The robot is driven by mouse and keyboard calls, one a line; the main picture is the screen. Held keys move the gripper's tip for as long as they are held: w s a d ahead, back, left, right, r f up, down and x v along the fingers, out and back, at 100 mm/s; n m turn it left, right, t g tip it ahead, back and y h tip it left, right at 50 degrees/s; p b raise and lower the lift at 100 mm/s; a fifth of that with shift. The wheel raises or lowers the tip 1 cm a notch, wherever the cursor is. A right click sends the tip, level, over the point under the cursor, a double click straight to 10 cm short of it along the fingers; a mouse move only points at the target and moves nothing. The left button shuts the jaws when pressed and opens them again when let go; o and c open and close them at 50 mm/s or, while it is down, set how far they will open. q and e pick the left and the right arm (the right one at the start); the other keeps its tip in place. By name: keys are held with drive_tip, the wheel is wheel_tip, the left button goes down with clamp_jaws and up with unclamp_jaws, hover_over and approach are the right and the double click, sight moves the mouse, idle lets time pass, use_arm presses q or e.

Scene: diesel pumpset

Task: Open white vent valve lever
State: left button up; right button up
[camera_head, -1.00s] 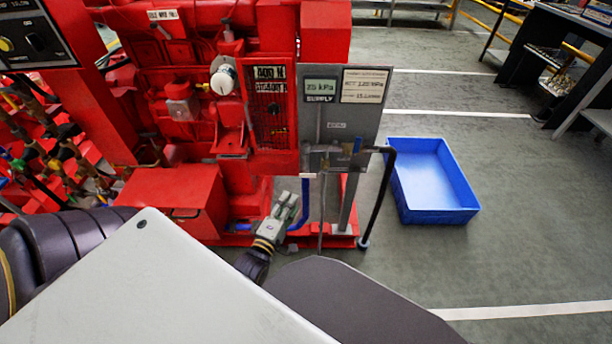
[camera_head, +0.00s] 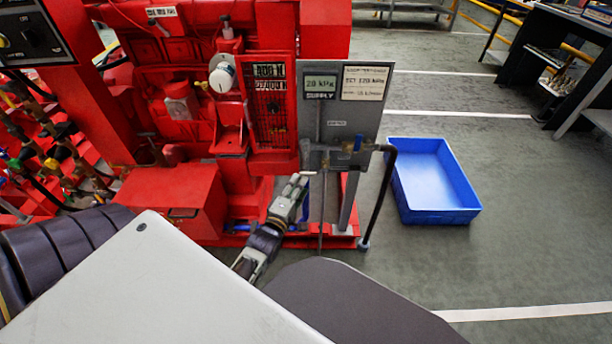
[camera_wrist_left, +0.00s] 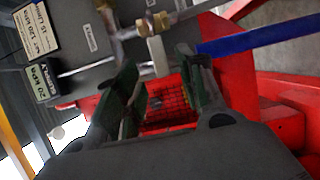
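The white lever (camera_wrist_left: 158,56) shows in the left wrist view below a brass fitting (camera_wrist_left: 155,22) on the grey panel's pipework. My left gripper (camera_wrist_left: 160,66) is open, its two dark green-lined fingers apart, with the lever lying between or just beyond the tips. I cannot tell whether either finger touches it. In the head view my left gripper (camera_head: 299,182) is just below the lower left corner of the grey panel (camera_head: 345,118), and the lever there is mostly hidden or too small to make out. My right gripper is not in view.
A blue pipe (camera_wrist_left: 255,37) runs close beside the fingers. The red pumpset (camera_head: 180,195) is behind. A blue bin (camera_head: 462,216) stands on the floor at right.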

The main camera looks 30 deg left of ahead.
sight(305, 175)
use_arm(q)
drive_tip(key=shift+w, duration=0.45)
drive_tip(key=shift+w+a+b, duration=0.2)
drive_tip(key=shift+w+b, duration=0.1)
drive_tip(key=shift+w, duration=0.7)
drive_tip(key=shift+w+a+b, duration=0.2)
drive_tip(key=shift+w+b, duration=0.1)
drive_tip(key=shift+w, duration=0.7)
drive_tip(key=shift+w+a, duration=0.1)
drive_tip(key=shift+w, duration=0.55)
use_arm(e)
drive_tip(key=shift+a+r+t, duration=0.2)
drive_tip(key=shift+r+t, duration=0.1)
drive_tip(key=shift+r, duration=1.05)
use_arm(q)
drive_tip(key=shift+c, duration=0.5)
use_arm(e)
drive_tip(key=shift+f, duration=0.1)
use_arm(q)
clamp_jaws()
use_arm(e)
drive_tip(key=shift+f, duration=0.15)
